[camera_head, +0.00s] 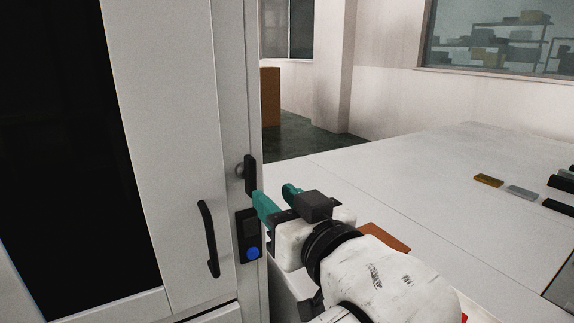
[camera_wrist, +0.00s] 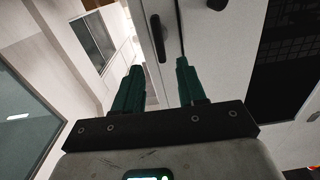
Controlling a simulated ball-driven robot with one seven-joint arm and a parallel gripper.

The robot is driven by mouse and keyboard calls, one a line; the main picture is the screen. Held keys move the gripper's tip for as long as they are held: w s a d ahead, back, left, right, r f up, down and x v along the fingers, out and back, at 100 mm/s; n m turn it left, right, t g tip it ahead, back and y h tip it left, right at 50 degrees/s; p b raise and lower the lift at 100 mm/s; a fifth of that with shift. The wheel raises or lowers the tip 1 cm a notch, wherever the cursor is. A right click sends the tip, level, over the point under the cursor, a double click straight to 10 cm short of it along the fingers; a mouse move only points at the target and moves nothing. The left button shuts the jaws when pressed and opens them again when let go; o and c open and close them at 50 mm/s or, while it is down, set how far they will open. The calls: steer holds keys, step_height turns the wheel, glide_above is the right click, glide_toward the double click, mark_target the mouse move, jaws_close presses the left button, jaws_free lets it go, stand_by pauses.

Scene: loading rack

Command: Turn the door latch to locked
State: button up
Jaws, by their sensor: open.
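The door latch (camera_head: 250,175) is a black lever on a round metal boss at the right edge of the white cabinet door (camera_head: 165,130). The lever stands about upright. In the wrist view a long black piece, apparently the latch (camera_wrist: 158,38), lies beyond the fingertips. My gripper (camera_head: 274,194) has teal fingers, open and empty, just below and to the right of the latch. The wrist view shows the fingers (camera_wrist: 158,72) apart with nothing between them. The left finger is close to the latch in the head view; I cannot tell whether they touch.
A black door handle (camera_head: 208,238) stands left of the latch. A dark panel with a blue button (camera_head: 252,253) is below it. Open floor shows behind.

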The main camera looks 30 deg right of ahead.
mark_target(254, 176)
steer(key=w+p, duration=0.1)
steer(key=w, duration=0.9)
steer(key=shift+w, duration=0.4)
steer(key=shift+c, duration=0.4)
steer(key=c, duration=0.6)
